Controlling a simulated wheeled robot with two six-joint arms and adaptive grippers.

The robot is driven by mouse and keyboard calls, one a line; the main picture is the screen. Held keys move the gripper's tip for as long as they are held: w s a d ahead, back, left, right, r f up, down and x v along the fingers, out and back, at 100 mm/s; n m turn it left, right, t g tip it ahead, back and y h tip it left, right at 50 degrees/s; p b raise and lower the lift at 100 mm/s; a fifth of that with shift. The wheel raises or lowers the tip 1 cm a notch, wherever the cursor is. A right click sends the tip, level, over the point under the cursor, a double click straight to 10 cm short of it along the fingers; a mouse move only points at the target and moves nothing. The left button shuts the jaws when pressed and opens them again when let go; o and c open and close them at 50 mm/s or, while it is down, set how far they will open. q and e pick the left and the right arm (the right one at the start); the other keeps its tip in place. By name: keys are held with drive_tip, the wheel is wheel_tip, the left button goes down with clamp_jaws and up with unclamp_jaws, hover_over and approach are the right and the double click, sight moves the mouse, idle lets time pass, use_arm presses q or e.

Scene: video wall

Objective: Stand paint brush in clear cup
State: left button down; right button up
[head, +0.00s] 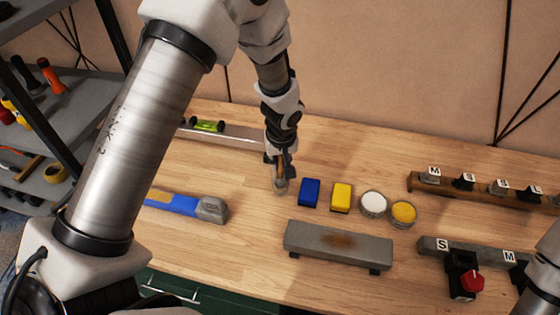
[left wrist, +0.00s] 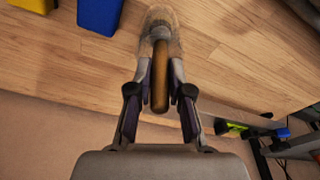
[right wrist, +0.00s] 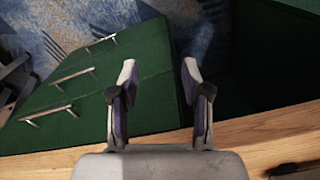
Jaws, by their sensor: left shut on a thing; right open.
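My left gripper (head: 281,160) is shut on the paint brush, gripping its brown handle (left wrist: 160,75). The brush (head: 280,172) is roughly upright above the wooden table. The clear cup (head: 280,187) is at its lower end, left of the blue block, and shows as a pale see-through shape at the top of the left wrist view (left wrist: 160,18). The brush's lower end overlaps the cup; I cannot tell how deep it sits or whether it touches the bottom. My right gripper (right wrist: 158,75) is open and empty, by the table edge and the green drawers.
A blue block (head: 310,192), a yellow block (head: 341,197), a white-topped tin (head: 373,203) and a yellow-topped tin (head: 403,213) stand right of the cup. A grey bar (head: 338,245) lies in front. Racks with lettered labels (head: 480,188) are at right. A blue tool (head: 185,206) lies left.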

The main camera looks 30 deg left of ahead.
use_arm(q)
drive_tip(key=c, duration=1.1)
unclamp_jaws()
drive_tip(key=shift+w+f, duration=0.15)
drive_tip(key=shift+f, duration=0.05)
drive_tip(key=shift+r, duration=0.15)
drive_tip(key=shift+r+p, duration=0.3)
drive_tip(key=shift+p, duration=0.15)
drive_tip(key=r, duration=0.3)
drive_tip(key=s+r+b, duration=0.1)
drive_tip(key=r, duration=0.3)
drive_tip(key=d+r, duration=0.1)
drive_tip(key=r, duration=0.3)
drive_tip(key=shift+s+r+b, duration=0.2)
drive_tip(key=shift+s+b, duration=0.1)
drive_tip(key=shift+s, duration=0.05)
